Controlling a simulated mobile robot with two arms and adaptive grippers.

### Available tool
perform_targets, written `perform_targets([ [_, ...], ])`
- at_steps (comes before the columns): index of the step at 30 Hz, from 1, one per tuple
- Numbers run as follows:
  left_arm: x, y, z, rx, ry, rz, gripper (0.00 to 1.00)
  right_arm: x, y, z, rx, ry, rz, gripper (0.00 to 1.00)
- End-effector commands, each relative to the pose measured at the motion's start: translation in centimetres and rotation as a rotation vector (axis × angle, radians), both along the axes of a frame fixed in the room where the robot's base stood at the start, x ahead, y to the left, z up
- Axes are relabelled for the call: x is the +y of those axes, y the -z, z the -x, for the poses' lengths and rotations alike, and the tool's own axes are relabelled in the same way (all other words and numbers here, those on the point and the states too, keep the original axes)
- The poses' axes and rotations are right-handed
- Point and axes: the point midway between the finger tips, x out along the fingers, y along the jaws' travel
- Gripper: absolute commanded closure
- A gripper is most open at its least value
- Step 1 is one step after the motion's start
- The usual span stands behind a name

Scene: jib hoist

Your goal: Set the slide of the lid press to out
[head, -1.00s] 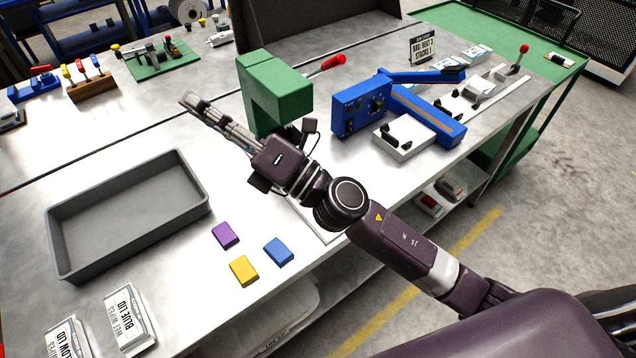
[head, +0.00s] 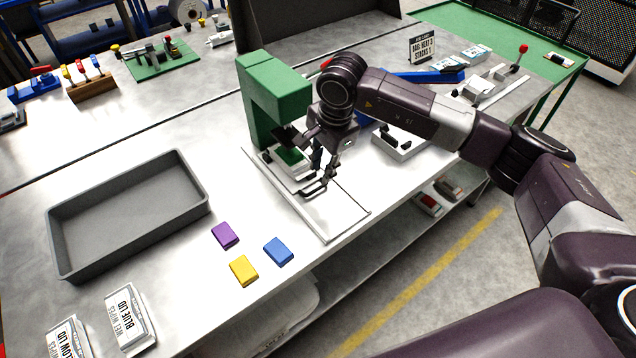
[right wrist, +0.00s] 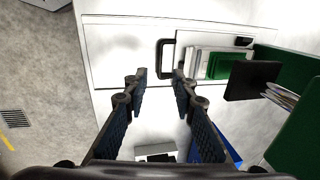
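The lid press (head: 280,92) is a green C-shaped frame standing on the bench. Its slide (head: 292,174) sits in under the press head, carrying a white block with a green top. The slide's dark U-shaped handle (head: 315,191) points toward the bench's front edge, and the flat track in front is bare. The handle also shows in the right wrist view (right wrist: 162,58). My right gripper (head: 324,168) is open and empty, close by the handle. In the right wrist view its fingertips (right wrist: 160,76) are spread near the handle; contact cannot be told. My left gripper is not in view.
A grey tray (head: 130,213) stands left of the press. Purple (head: 225,235), yellow (head: 244,271) and blue (head: 278,252) blocks lie in front of it. A white unit with black knobs (head: 402,142) and a blue device (head: 425,76) stand to the right, partly behind my arm.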

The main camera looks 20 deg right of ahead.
Motion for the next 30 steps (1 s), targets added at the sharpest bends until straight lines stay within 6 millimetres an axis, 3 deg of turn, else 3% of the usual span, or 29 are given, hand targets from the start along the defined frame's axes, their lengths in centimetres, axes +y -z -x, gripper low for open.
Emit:
perform_targets([
  [15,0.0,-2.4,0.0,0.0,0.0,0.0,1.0,0.6,6.8,-1.2,0.004,0.0,-0.002,0.75],
  [25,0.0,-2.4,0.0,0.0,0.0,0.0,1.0,0.6,7.4,-1.3,0.002,-0.001,-0.002,0.75],
  [30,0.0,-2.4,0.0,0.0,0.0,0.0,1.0,0.6,7.4,-1.3,0.002,0.0,-0.003,0.92],
])
